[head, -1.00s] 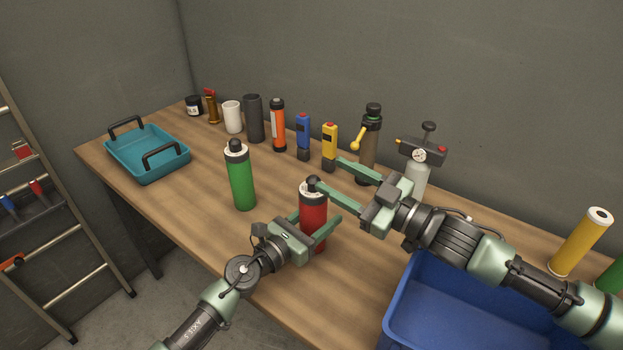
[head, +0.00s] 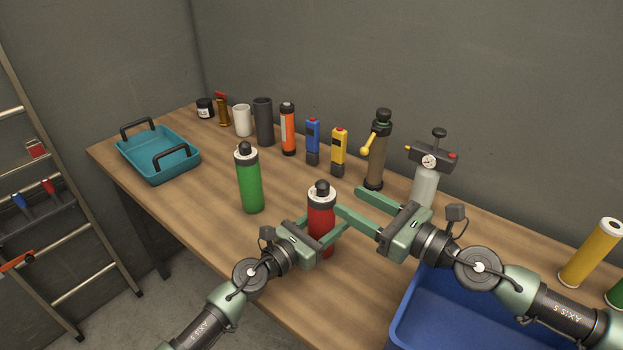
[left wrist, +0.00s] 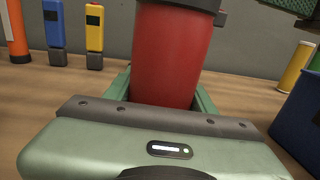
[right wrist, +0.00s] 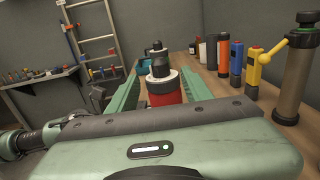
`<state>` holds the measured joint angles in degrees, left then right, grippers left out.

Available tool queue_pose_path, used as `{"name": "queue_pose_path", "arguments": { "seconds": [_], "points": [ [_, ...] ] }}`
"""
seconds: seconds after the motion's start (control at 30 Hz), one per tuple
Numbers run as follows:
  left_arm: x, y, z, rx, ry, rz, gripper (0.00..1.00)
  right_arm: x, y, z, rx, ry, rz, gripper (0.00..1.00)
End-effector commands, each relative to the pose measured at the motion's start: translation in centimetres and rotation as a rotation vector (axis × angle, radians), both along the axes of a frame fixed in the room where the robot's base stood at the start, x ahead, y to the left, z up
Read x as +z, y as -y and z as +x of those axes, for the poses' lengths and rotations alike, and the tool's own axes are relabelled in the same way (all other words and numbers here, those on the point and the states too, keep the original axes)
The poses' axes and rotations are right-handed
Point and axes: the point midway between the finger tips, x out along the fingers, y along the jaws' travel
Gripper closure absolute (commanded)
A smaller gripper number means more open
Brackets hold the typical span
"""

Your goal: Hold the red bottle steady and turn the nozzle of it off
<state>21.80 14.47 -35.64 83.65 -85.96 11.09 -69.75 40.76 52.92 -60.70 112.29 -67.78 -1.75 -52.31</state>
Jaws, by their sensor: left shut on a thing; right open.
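The red bottle (head: 321,216) stands upright near the front edge of the workbench, with a white collar and a black nozzle (head: 322,189) on top. My left gripper (head: 325,236) is shut around its red body, and the body fills the jaws in the left wrist view (left wrist: 166,55). My right gripper (head: 350,200) is open and empty, its fingers just right of the bottle's top and pointing left. In the right wrist view the nozzle (right wrist: 157,62) and collar show ahead, between the two open fingers, apart from them.
A green bottle (head: 249,180) stands to the left of the red one. A teal tray (head: 158,168) is at the far left. A blue bin (head: 440,300) lies below my right arm. Behind stand a yellow tool (head: 338,152), a brown cylinder (head: 377,152) and a gauge sprayer (head: 425,185).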

Motion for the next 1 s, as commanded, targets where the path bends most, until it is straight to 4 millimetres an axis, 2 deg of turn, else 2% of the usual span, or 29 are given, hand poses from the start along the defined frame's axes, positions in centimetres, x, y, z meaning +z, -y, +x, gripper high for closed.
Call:
{"name": "queue_pose_path", "arguments": {
  "seconds": [0.23,0.4,0.6,0.8,1.0],
  "points": [
    [0.0,0.0,0.0,0.000,0.000,0.000,1.00,0.3,-2.4,1.9,0.003,0.008,-0.004,0.50],
    [0.0,0.0,0.0,0.000,0.000,0.000,1.00,0.2,-5.4,4.3,0.003,0.004,0.000,0.50],
    [0.0,0.0,0.0,0.000,0.000,0.000,1.00,0.1,-7.9,6.4,0.002,0.001,0.000,0.50],
    [0.0,0.0,0.0,0.000,0.000,0.000,1.00,0.1,-9.0,7.3,0.001,0.001,-0.001,0.50],
    [0.0,0.0,0.0,0.000,0.000,0.000,1.00,0.0,-9.1,7.4,0.001,0.000,0.000,0.50]
  ]
}}
